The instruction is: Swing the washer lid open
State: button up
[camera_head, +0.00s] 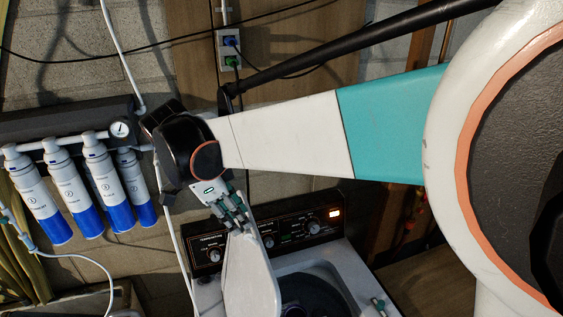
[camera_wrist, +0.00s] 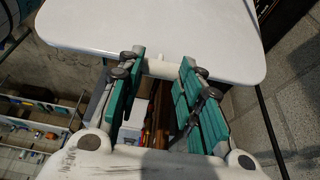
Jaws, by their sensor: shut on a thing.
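The washer (camera_head: 350,262) stands at the bottom of the head view, its round dark tub opening (camera_head: 305,287) showing. The white washer lid (camera_head: 252,280) is raised, standing steeply to the left of the opening. My gripper (camera_head: 238,226) is at the lid's upper edge, with its teal fingers pointing down at it. In the wrist view, the lid (camera_wrist: 160,25) fills the top as a pale panel with rounded corners. A small white tab (camera_wrist: 161,69) on its edge sits between the fingertips of my gripper (camera_wrist: 160,66), which is shut on it.
The washer's dark control panel (camera_head: 285,233) with knobs stands close behind my gripper. Several blue-and-white filter cartridges (camera_head: 80,190) hang on the wall at left. A wall outlet (camera_head: 229,48) with cables is above. The wrist view shows shelves (camera_wrist: 35,120) with small items below.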

jog(key=s+a, duration=0.2)
jog(key=a, duration=0.4)
jog(key=shift+r, duration=0.35)
jog(key=shift+a, duration=0.1)
